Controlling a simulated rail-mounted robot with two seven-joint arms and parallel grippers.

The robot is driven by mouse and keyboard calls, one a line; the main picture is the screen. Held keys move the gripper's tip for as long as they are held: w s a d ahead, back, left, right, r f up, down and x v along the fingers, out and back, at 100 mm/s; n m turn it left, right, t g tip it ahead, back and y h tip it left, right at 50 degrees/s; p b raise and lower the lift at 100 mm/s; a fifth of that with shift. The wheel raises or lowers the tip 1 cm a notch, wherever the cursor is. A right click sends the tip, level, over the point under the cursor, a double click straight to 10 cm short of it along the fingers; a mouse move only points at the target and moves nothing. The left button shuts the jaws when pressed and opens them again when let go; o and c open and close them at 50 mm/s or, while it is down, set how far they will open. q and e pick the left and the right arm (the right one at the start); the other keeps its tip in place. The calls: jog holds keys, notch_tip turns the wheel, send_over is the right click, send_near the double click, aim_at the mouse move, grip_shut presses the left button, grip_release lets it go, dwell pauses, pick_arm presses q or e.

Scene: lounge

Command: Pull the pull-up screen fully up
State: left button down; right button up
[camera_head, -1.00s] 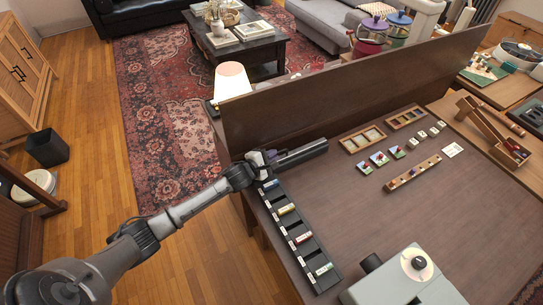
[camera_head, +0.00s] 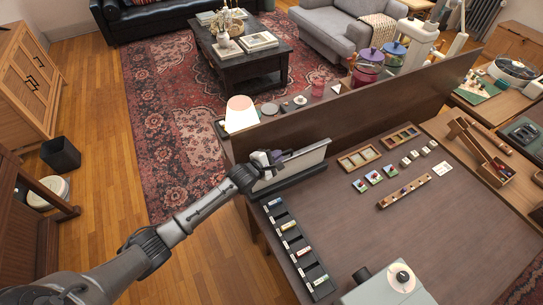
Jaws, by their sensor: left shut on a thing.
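The pull-up screen (camera_head: 300,163) stands at the back left of the desk, in front of the brown back panel. A pale sheet rises a short way out of its long dark base (camera_head: 290,182). My left gripper (camera_head: 272,160) is at the upper left end of the sheet and is shut on the screen's top edge. The fingertips are small and partly hidden by the gripper body. My right gripper is not in view.
A black tray with several labelled pieces (camera_head: 290,236) lies along the desk's left edge. Small wooden trays (camera_head: 358,159) and tiles sit right of the screen. A grey projector-like box (camera_head: 392,288) stands at the front. A lit lamp (camera_head: 240,114) is behind the panel.

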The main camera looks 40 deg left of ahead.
pick_arm(q)
notch_tip(320, 180, up, 13)
jog(key=p, duration=1)
jog(key=shift+p, duration=0.3)
jog(key=c, duration=1.2)
grip_release()
jog(key=shift+s, duration=0.1)
jog(key=v, duration=1.3)
jog(key=shift+s, duration=0.3)
jog(key=shift+r, duration=0.1)
